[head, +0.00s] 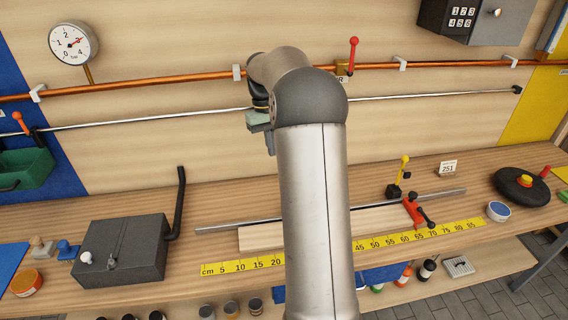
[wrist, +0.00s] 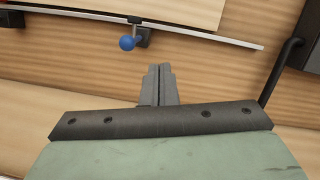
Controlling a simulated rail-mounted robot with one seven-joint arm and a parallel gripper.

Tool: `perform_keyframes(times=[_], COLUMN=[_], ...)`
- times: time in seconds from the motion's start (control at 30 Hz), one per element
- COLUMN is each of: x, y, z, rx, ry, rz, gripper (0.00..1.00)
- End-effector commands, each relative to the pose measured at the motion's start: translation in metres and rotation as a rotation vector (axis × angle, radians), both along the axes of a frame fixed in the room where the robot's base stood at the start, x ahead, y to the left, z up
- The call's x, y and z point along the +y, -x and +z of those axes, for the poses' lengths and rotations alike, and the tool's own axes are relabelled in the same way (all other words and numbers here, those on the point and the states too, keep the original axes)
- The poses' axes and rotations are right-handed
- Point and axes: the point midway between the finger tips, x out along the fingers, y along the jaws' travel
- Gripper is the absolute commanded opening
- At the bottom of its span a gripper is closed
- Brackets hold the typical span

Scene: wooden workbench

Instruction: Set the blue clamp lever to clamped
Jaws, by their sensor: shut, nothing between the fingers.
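The blue clamp lever (wrist: 127,43) shows in the wrist view as a round blue knob beside a small dark block on a metal bar (wrist: 205,34). The knob seems to point partly toward the camera, so its exact angle is hard to tell. In the head view my arm hides it. My gripper (wrist: 158,70) is shut and empty, above the bench in the wrist view. Its tips appear below and right of the knob, apart from it. In the head view its fingers (head: 270,143) are mostly behind my arm.
A pale board (head: 262,236) lies along the bar (head: 222,227), with a red clamp piece (head: 414,210) at right. A dark box with a bent pipe (head: 122,250) stands left. A yellow ruler strip (head: 400,240) runs along the front edge.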

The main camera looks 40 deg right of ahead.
Motion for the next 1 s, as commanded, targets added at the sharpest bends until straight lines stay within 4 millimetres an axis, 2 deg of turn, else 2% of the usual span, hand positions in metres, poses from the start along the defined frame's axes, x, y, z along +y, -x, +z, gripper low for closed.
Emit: perform_keyframes(times=[0.03,0.1,0.23,0.67,0.83,1.0], x=[-0.018,-0.035,-0.052,-0.055,-0.054,-0.051], y=[-0.003,-0.005,-0.006,-0.006,-0.001,0.007], z=[-0.001,-0.003,-0.006,-0.008,-0.026,-0.056], rx=[0.007,0.013,0.019,0.021,0.023,0.023], ry=[-0.009,-0.016,-0.024,-0.024,-0.026,-0.026], rz=[-0.019,-0.037,-0.054,-0.057,-0.057,-0.055], gripper=[0.0,0.0,0.0,0.0,0.0,0.0])
